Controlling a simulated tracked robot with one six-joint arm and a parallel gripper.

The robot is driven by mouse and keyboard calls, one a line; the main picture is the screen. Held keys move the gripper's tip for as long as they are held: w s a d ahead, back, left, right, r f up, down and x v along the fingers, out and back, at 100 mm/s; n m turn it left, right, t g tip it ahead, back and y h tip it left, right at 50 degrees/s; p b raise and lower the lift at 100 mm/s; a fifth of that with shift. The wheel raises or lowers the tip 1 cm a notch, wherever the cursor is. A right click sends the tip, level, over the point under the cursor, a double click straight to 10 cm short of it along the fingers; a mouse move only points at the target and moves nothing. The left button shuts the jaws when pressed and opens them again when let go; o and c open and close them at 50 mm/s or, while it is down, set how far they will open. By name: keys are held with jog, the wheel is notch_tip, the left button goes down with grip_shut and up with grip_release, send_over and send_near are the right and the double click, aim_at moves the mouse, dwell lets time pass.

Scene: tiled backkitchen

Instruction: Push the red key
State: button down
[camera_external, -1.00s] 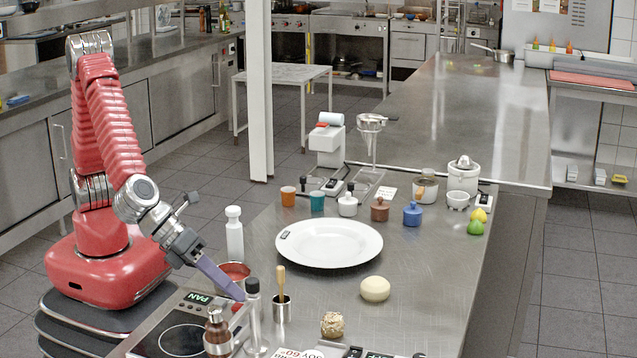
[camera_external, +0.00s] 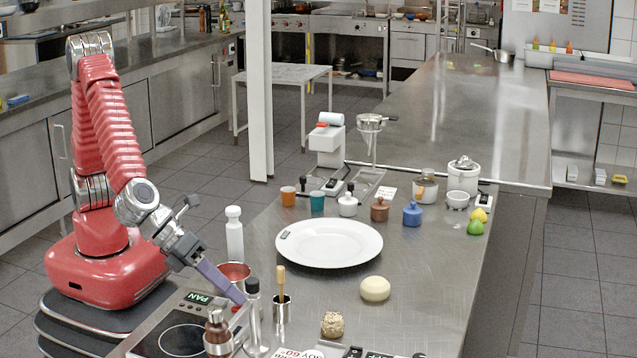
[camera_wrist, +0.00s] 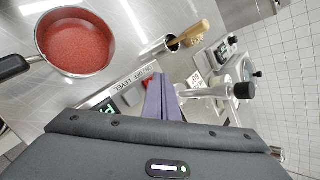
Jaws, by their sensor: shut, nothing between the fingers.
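The red key (camera_external: 236,309) is on the control panel of the hotplate (camera_external: 181,339), at its right side. My gripper (camera_external: 243,299) is shut and empty, its purple fingers pointing down at the panel just beside the key. In the wrist view the red key (camera_wrist: 147,85) shows as a small red patch left of the closed fingertips (camera_wrist: 159,80), partly hidden by them. Whether the fingertips touch the key I cannot tell.
A pan with red contents (camera_wrist: 76,41) is close by, behind the fingers in the external view. A brown-capped jar (camera_external: 217,333) stands in front.

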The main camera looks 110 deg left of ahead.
aim_at(232, 310)
jog(key=shift+r, duration=0.8)
jog(key=shift+r, duration=0.1)
notch_tip(232, 310, up, 6)
jog(key=shift+f, duration=0.1)
dwell(0.9)
dwell(0.5)
